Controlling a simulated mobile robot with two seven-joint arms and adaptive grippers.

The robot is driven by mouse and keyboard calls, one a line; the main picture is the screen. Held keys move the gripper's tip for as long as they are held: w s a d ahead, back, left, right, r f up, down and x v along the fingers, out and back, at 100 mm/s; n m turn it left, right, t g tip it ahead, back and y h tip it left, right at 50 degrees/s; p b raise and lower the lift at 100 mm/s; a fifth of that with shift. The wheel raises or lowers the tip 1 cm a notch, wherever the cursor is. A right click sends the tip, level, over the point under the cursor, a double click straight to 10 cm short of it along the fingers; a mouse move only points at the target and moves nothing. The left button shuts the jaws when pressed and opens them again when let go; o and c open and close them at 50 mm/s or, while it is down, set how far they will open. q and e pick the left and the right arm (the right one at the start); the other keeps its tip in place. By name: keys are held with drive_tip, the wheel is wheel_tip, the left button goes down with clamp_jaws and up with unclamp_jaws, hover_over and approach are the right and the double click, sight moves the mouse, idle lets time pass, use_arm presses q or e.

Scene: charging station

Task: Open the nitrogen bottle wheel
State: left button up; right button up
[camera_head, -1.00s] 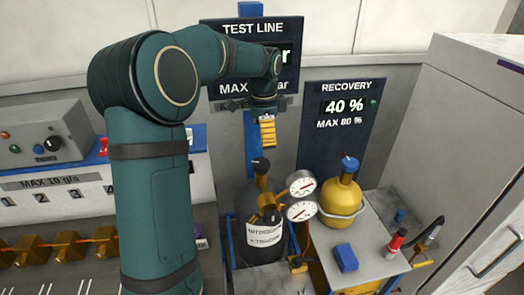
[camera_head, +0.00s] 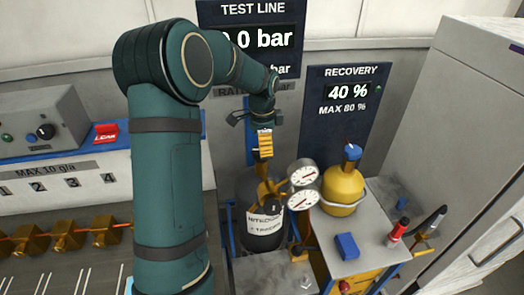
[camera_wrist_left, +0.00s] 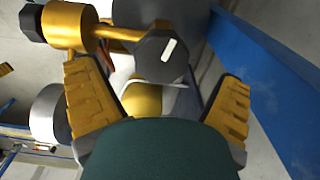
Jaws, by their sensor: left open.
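The dark grey nitrogen bottle (camera_head: 264,228) with a white label stands upright in the lower middle of the head view, with brass fittings on top. My left gripper (camera_head: 264,150) points down just above those fittings and hides the bottle's top wheel there. In the left wrist view, a black faceted wheel (camera_wrist_left: 160,58) with a white mark lies between the open yellow fingers of my left gripper (camera_wrist_left: 157,78), with a gap on both sides. Whether it is level with the fingertips is unclear. My right gripper is not in view.
Two white gauges (camera_head: 303,185) stand close right of the fittings. A yellow bottle (camera_head: 342,188) is farther right on a cart with a blue block (camera_head: 347,246). A blue upright (camera_wrist_left: 275,75) runs close beside the right finger in the wrist view.

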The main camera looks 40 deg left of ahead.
use_arm(q)
drive_tip(key=shift+f, duration=1.45)
drive_tip(key=c, duration=1.2)
drive_tip(key=shift+w+a+r+n, duration=0.1)
drive_tip(key=shift+w+n, duration=0.05)
drive_tip(key=shift+n, duration=1.45)
drive_tip(key=o, duration=1.2)
wheel_tip(320, 180, up, 12)
